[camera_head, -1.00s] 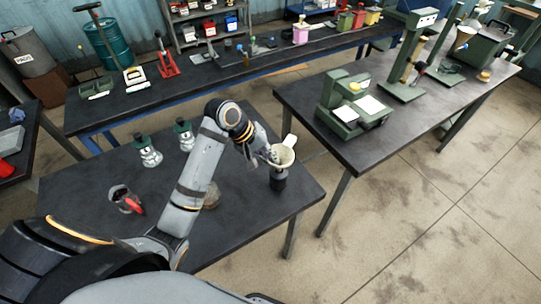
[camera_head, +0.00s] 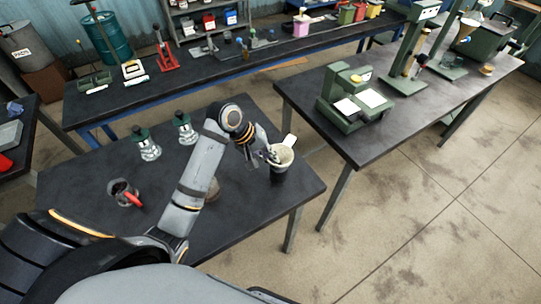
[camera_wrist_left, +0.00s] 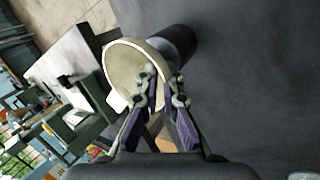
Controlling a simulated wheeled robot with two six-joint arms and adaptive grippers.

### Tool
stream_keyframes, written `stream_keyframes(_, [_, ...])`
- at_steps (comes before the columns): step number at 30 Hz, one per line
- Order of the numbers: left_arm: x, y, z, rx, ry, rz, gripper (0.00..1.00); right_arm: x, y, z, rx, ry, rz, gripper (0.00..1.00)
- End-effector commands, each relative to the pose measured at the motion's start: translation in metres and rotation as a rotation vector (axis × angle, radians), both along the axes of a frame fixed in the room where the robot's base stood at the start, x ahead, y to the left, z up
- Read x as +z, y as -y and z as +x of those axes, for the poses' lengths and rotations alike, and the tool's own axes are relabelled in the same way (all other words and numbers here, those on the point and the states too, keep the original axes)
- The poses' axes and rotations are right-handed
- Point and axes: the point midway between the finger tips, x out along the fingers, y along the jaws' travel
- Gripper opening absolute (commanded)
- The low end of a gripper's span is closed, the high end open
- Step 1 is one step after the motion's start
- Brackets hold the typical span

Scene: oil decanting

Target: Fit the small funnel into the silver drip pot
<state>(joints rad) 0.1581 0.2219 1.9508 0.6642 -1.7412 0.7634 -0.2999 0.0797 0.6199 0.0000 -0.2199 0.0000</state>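A cream funnel (camera_head: 284,153) with a light tab at its rim is at the right end of the near table. My left gripper (camera_head: 272,155) is shut on its near side; the wrist view shows the fingertips (camera_wrist_left: 162,92) at the wall of the funnel (camera_wrist_left: 122,68). A dark-looking cylindrical pot (camera_head: 278,178) stands directly under the funnel, and it also shows in the wrist view (camera_wrist_left: 178,42). The spout is hidden, so I cannot tell how deep it sits. A grey metal pot with a red handle (camera_head: 123,192) stands at the left. My right gripper is out of view.
Two clear glass vessels with green tops (camera_head: 148,148) (camera_head: 184,130) stand at the back of the near table (camera_head: 85,180). A brownish object (camera_head: 213,190) is partly behind my arm. A green scale-like device (camera_head: 350,95) stands on the right table.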

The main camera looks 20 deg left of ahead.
Motion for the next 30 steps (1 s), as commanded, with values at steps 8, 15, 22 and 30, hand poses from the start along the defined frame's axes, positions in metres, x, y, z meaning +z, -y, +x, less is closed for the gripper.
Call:
stream_keyframes(8, [0.000,0.000,0.000,0.000,0.001,-0.001,0.20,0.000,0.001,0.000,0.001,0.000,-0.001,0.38])
stream_keyframes(15, [0.000,0.000,0.000,-0.001,0.000,0.000,0.32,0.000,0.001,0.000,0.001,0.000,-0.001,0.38])
stream_keyframes(22, [0.007,-0.004,-0.001,-0.001,0.002,0.001,0.32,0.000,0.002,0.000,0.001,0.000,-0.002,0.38])
stream_keyframes(30, [0.061,-0.032,-0.018,-0.002,0.005,0.010,0.32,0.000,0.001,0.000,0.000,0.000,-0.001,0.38])
